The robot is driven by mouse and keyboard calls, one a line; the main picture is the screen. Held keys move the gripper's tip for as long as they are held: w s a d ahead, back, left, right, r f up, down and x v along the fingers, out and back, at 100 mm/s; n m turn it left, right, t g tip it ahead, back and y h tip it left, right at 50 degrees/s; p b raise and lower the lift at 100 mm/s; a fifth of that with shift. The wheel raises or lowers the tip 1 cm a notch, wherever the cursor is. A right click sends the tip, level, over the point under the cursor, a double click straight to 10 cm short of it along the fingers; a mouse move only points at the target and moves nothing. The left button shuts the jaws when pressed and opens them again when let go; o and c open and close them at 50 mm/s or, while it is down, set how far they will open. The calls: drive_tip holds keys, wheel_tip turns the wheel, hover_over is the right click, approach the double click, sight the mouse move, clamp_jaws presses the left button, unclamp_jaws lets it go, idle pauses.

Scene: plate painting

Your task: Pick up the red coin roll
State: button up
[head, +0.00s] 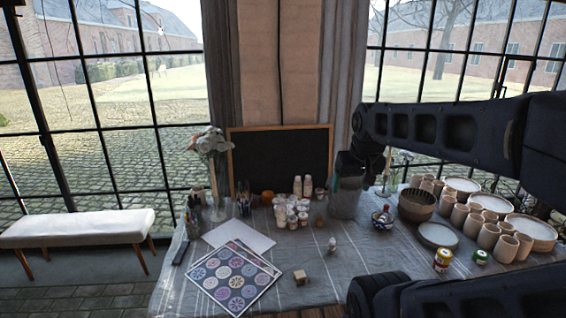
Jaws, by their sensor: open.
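I cannot clearly make out a red coin roll. A small patterned bowl (382,221) right of the table's middle holds small items, with a bit of red among them. They are too small to name. My gripper (360,180) hangs down at the end of my dark arm, open and with nothing seen in it. In the picture it is above and to the left of the bowl, in front of a grey translucent container (345,205). Its fingertips are dark and hard to make out.
A blackboard (280,160) stands behind. The front middle is mostly clear.

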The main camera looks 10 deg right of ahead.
drive_tip(key=c, duration=0.4)
drive_tip(key=shift+o, duration=0.2)
drive_tip(key=shift+w, duration=0.15)
drive_tip(key=w+d+m+y, duration=0.1)
drive_tip(key=w+d+m, duration=0.3)
drive_tip(key=w, duration=1.2)
drive_tip(key=m+g+h, duration=0.2)
drive_tip(key=m+h, duration=0.2)
drive_tip(key=m, duration=0.2)
hover_over(387, 208)
drive_tip(key=s+a, duration=0.1)
drive_tip(key=a, duration=0.2)
wheel_tip(387, 208, down, 34)
drive_tip(key=x, duration=0.6)
drive_tip(key=shift+s+d, duration=0.15)
drive_tip(key=shift+d, duration=0.25)
drive_tip(key=shift+h, duration=0.3)
drive_tip(key=shift+w+x, duration=0.15)
drive_tip(key=shift+x, duration=1.15)
drive_tip(key=shift+w+x, duration=0.1)
drive_tip(key=shift+x, duration=1.2)
